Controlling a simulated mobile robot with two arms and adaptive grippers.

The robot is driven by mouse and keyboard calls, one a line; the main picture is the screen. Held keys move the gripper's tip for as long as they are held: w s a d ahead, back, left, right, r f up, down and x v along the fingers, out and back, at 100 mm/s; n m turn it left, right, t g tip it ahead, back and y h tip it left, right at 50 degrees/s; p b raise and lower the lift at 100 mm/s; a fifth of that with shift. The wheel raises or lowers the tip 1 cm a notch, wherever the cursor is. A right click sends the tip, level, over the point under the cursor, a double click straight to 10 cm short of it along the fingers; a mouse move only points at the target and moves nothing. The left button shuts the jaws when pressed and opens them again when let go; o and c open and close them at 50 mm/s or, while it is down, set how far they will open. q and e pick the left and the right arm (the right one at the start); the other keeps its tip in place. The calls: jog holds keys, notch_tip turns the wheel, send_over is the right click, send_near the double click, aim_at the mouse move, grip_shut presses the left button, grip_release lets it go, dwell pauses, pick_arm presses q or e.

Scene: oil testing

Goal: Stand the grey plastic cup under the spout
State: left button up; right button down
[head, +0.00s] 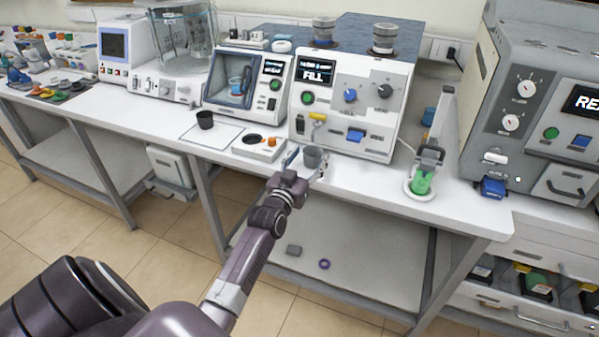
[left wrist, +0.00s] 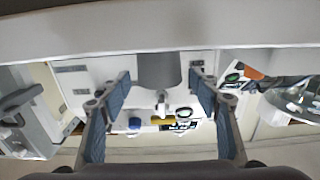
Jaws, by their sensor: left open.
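The grey plastic cup (head: 312,157) stands upright near the front edge of the white bench, in front of the machine whose screen reads FILL (head: 316,75). The spout (head: 300,125) is on that machine's front beside a yellow handle (head: 318,116), above and behind the cup. My left gripper (head: 306,164) is open, with a finger on either side of the cup. In the left wrist view the cup (left wrist: 160,70) shows between the blue fingertips, with gaps at both sides. The yellow handle (left wrist: 163,117) shows there too. My right gripper is not in view.
A black cup (head: 205,120) stands on a white mat at the left. A low white device (head: 260,147) is close left of my gripper. A stand holding a green-filled vessel (head: 421,180) is at the right. Bench between cup and stand is clear.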

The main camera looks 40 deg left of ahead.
pick_arm(q)
jog(key=v, duration=0.9)
jog(key=shift+b, duration=0.4)
jog(key=shift+s, duration=0.1)
